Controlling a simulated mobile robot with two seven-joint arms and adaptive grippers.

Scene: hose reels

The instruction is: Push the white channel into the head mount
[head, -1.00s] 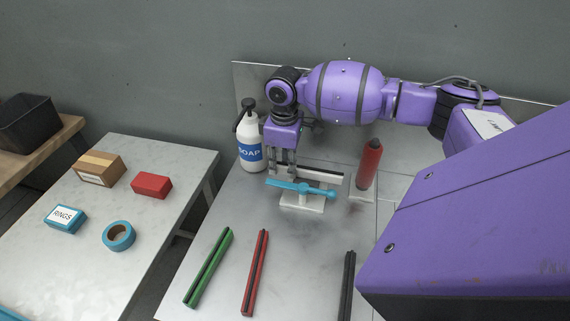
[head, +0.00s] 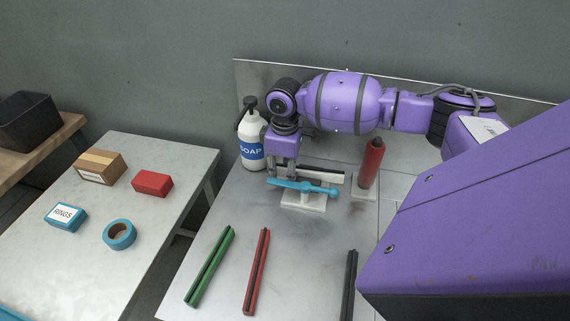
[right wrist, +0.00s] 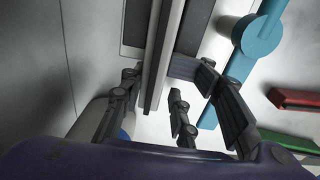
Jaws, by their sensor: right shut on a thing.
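The white channel (head: 325,173), with a dark strip along it, lies roughly level at the back of the table. My right gripper (head: 283,172) points down at its left end and is shut on it. In the right wrist view the channel (right wrist: 152,92) runs between the fingers. Just in front of it is a white mount (head: 303,203) with a long blue bar (head: 300,187) across its top; I take this as the head mount. The blue bar also shows in the right wrist view (right wrist: 240,65). The bar hides where channel and mount meet, so I cannot tell whether the channel is seated.
A soap bottle (head: 250,142) stands close left of my right gripper. A red cylinder (head: 371,163) stands upright on the right. Green (head: 210,265), red (head: 257,270) and black (head: 348,285) channels lie in front. A side table (head: 75,250) stands left across a gap.

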